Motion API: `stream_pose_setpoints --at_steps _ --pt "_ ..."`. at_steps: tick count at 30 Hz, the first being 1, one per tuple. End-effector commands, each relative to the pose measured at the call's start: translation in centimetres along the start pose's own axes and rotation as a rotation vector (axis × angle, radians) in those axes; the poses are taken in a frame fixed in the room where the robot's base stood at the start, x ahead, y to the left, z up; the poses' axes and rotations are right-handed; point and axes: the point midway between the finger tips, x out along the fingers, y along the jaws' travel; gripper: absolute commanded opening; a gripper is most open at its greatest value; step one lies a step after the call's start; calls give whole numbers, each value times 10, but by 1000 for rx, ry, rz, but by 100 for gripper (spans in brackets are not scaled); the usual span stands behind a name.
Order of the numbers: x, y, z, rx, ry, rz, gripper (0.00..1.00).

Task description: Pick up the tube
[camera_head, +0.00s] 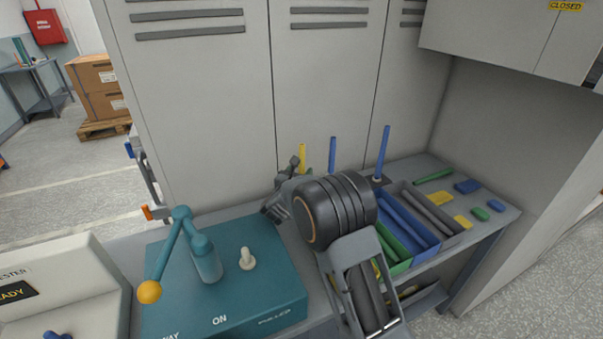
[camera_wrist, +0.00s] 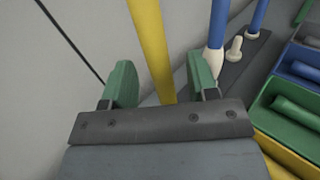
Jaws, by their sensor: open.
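An upright yellow tube (camera_head: 302,157) stands near the locker front at the back of the bench, partly hidden by my arm. In the wrist view the yellow tube (camera_wrist: 150,45) runs between the two green fingers of my gripper (camera_wrist: 159,78), with a gap on both sides. The gripper is open and holds nothing; its bar hides the tube's lower end. A blue tube (camera_head: 332,154) and another blue tube (camera_head: 383,153) stand upright to the right. A green tube (camera_head: 433,176) lies at the back right.
A blue bin (camera_head: 432,246), a green bin (camera_head: 402,268) and a dark bin (camera_head: 462,229) hold tubes, right of my arm. A teal box (camera_head: 225,310) with a yellow-knobbed lever (camera_head: 165,262) stands left. Lockers (camera_head: 200,100) rise close behind.

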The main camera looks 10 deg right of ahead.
Motion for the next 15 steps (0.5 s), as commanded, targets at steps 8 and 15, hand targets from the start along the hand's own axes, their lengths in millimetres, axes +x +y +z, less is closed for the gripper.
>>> stream_pose_setpoints --at_steps 8,15 --pt "34 0 2 -1 0 -2 54" --pt "38 1 2 0 0 -1 54"
